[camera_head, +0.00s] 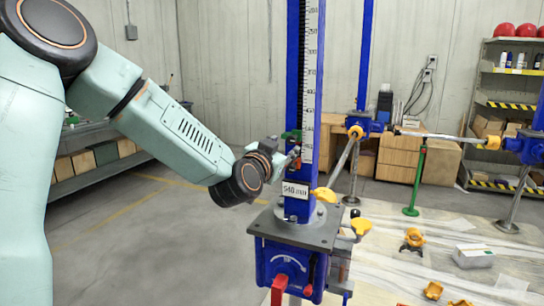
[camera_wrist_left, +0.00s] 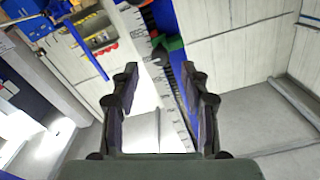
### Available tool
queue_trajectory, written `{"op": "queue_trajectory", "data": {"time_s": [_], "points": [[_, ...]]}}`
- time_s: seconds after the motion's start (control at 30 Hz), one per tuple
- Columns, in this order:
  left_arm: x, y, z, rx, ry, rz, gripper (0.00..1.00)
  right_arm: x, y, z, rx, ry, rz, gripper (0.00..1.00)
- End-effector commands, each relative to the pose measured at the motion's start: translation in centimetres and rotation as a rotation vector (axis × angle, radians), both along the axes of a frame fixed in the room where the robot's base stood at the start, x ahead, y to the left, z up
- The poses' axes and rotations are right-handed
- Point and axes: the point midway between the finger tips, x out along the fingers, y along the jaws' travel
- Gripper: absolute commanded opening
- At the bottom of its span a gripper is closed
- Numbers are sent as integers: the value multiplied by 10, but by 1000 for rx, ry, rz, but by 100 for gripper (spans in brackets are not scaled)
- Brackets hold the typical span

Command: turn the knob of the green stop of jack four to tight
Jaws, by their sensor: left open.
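A tall blue screw jack (camera_head: 293,90) with a white scale stands in front of me in the head view; no jack number is readable. A small green stop (camera_head: 291,135) sits on its column beside the scale. In the left wrist view the green stop (camera_wrist_left: 173,46) shows beyond the fingertips, with a small dark part next to it; the knob's setting cannot be told. My left gripper (camera_head: 291,156) is just below and left of the stop in the head view. Its fingers (camera_wrist_left: 160,68) are spread and empty, with the scale between them in the picture.
A label plate (camera_head: 296,190) and a red handle (camera_head: 291,284) are lower on the jack. Other blue jack parts (camera_head: 362,124) and a green stand (camera_head: 416,180) are behind right. Shelves (camera_head: 510,100) line the wall. Orange parts (camera_head: 433,290) lie on the floor. Floor at left is clear.

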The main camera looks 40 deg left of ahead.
Motion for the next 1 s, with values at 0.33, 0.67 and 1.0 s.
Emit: {"op": "queue_trajectory", "data": {"time_s": [0.33, 0.67, 1.0], "points": [[-52, -12, -1, -6, 0, 1, 46, 0, 0, 0, 0, 0, 0, 40], [-69, -17, -1, -1, 2, 0, 46, 0, 0, 0, 0, 0, 0, 40], [-69, -17, -1, 0, 2, 0, 46, 0, 0, 0, 0, 0, 0, 40]]}}
